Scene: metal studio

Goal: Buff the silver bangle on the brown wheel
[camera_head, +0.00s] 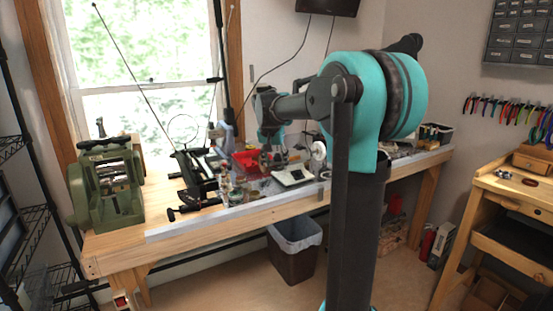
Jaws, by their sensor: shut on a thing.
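My gripper (274,158) is small in the view, low over the middle of the long workbench (235,211), below my teal wrist. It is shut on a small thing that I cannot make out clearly. I cannot pick out the silver bangle for certain. A pale round wheel (318,150) stands at the back of the bench, just right of my gripper and apart from it. I cannot make out a brown wheel; my arm hides part of the bench to the right.
A green rolling machine (105,185) stands on the bench's left end. A black stand (195,175), a red bin (248,160) and a white scale (292,175) crowd the middle. A lined waste bin (293,252) stands below. A wooden jeweller's bench (515,190) is at right.

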